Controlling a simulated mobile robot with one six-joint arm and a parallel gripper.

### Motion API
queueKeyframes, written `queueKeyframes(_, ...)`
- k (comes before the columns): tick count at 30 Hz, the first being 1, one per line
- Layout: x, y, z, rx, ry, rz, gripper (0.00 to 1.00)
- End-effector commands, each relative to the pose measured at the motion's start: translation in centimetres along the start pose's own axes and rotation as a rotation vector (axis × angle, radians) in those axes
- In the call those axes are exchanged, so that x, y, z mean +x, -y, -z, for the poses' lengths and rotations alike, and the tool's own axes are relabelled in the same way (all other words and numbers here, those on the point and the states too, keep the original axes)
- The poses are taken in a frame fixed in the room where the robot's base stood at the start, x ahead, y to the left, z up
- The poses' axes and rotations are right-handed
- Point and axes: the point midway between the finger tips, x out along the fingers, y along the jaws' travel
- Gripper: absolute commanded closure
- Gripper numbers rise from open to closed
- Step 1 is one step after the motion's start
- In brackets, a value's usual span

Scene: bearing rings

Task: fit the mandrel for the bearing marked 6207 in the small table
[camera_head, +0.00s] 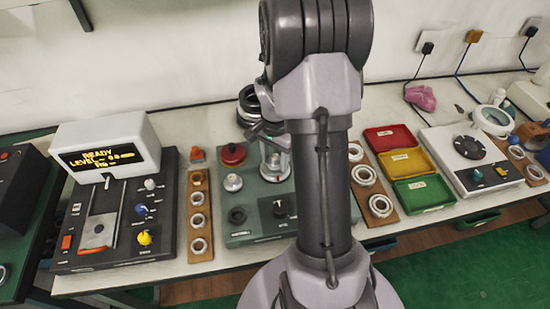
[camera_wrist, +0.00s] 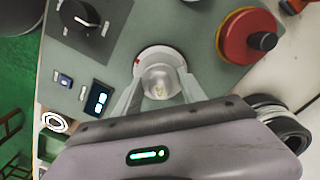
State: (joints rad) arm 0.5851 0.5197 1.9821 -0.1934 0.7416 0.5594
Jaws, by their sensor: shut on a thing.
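My gripper (camera_wrist: 158,82) is shut on a pale, shiny round piece (camera_wrist: 160,80), seemingly a mandrel. It holds the piece over a light round seat (camera_wrist: 146,56) with a red mark on the green machine (camera_wrist: 120,50). I cannot tell whether the piece touches or is seated. In the head view the green machine (camera_head: 245,238) stands mid-bench, partly behind my arm, and the grip is largely hidden. A wooden rack (camera_head: 199,258) with several metal pieces stands left of it. Bearing rings (camera_head: 381,206) lie on a board right of my arm. No 6207 mark is readable.
The machine carries a red round part (camera_wrist: 248,36) and a black knob (camera_wrist: 75,15). Dark stacked rings (camera_wrist: 285,122) stand close beside my gripper. Red, yellow and green trays (camera_head: 424,193) lie right; a display unit (camera_head: 108,150) reading READY stands left.

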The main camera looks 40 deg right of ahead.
Motion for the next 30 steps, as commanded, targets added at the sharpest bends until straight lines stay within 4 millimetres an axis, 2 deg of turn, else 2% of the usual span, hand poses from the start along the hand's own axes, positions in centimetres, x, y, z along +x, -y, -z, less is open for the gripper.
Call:
queueKeyframes(11,0.24,0.0,0.01,0.0,0.0,0.0,1.0)
queueKeyframes(12,0.25,-0.01,0.0,0.0,0.0,0.0,0.48)
queueKeyframes(15,0.24,-0.05,-0.03,0.0,0.001,-0.001,0.28)
queueKeyframes(27,0.46,-0.28,-0.22,0.001,0.007,-0.007,0.26)
queueKeyframes(30,-0.45,-0.25,-0.2,0.001,0.007,-0.006,0.26)
